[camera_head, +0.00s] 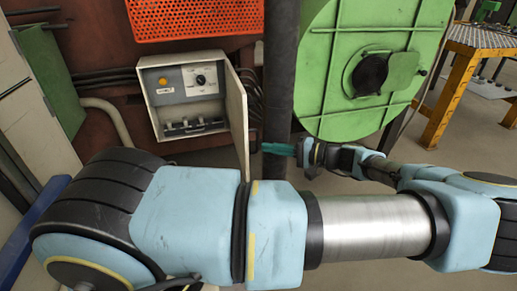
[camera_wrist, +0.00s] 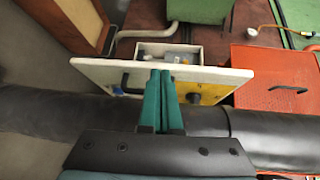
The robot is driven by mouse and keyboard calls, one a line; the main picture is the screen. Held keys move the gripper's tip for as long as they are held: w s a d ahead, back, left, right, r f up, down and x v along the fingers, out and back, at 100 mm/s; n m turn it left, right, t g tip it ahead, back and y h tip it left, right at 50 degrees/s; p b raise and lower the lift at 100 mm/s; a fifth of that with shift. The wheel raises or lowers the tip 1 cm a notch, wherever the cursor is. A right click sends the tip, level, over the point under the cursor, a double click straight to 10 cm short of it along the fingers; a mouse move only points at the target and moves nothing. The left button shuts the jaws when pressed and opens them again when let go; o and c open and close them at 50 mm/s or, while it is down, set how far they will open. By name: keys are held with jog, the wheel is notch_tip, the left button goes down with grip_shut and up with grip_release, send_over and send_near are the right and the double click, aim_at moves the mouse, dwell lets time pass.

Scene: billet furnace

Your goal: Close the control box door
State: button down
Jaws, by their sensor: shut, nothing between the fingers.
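The control box (camera_head: 188,95) is a pale box on the rusty wall in the head view, with a yellow button, a dial and several switches inside. Its door (camera_head: 238,115) hangs open, swung outward on the box's right side. In the wrist view the door (camera_wrist: 105,74) stretches across the middle, with the box interior (camera_wrist: 155,52) behind it. My gripper (camera_head: 268,148) is to the right of the door in the head view, its green fingers pointing left. In the wrist view my gripper's fingers (camera_wrist: 160,75) are together and empty, overlapping the door; I cannot tell whether they touch it.
A thick dark vertical pipe (camera_head: 281,70) stands just right of the door, close to my gripper. A green round furnace cover (camera_head: 345,50) is farther right. An orange perforated panel (camera_head: 195,18) is above the box. A yellow-framed table (camera_head: 462,70) stands at the far right.

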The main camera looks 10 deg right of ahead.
jog(key=d+t, duration=0.3)
jog(key=d, duration=0.2)
jog(key=x, duration=0.9)
jog(key=shift+s+a+m, duration=0.2)
jog(key=shift+a+m, duration=0.2)
jog(key=shift+a, duration=0.05)
jog(key=shift+f, duration=0.15)
